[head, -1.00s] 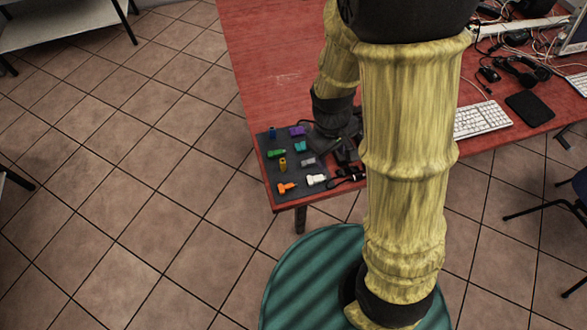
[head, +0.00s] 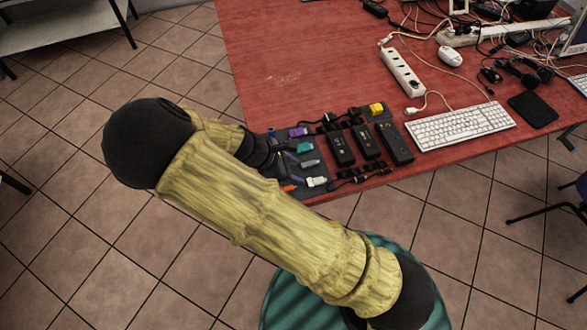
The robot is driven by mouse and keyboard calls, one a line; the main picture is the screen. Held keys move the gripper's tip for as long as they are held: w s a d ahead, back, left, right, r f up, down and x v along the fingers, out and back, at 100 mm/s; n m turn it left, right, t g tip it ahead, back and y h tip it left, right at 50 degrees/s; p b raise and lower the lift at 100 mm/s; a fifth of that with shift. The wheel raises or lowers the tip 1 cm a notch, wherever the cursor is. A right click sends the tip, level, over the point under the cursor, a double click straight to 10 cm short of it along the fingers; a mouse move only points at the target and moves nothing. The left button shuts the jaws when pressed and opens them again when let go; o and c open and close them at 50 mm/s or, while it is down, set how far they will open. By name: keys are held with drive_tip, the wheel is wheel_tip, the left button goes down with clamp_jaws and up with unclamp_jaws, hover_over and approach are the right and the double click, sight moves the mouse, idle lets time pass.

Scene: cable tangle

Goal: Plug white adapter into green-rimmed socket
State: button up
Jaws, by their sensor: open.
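The white adapter (head: 317,182) lies at the near edge of the dark mat, among small coloured adapters. My gripper (head: 281,164) is over the left part of this mat, left of the white adapter and apart from it. It is open, small and dark, and mostly hidden behind my arm; nothing shows held in it. Black socket blocks stand right of the adapters: a left one (head: 340,148), a middle one (head: 366,141) and a right one (head: 395,143). Their rim colours are too small to tell, so I cannot pick out the green-rimmed socket.
Purple (head: 298,132), teal (head: 305,147) and grey (head: 310,164) adapters lie close to my gripper. Black cables (head: 358,175) run near the table's front edge. A yellow block (head: 376,109), white power strip (head: 402,73) and keyboard (head: 460,126) lie farther right. The red table's back left is clear.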

sight(316, 181)
drive_tip(key=b+x, duration=0.5)
drive_tip(key=b, duration=0.1)
drive_tip(key=shift+d+f, duration=0.2)
drive_tip(key=shift+f, duration=0.15)
drive_tip(key=shift+d+f, duration=0.15)
drive_tip(key=shift+d, duration=0.05)
drive_tip(key=shift+x, duration=1.35)
drive_tip(key=shift+w, duration=0.1)
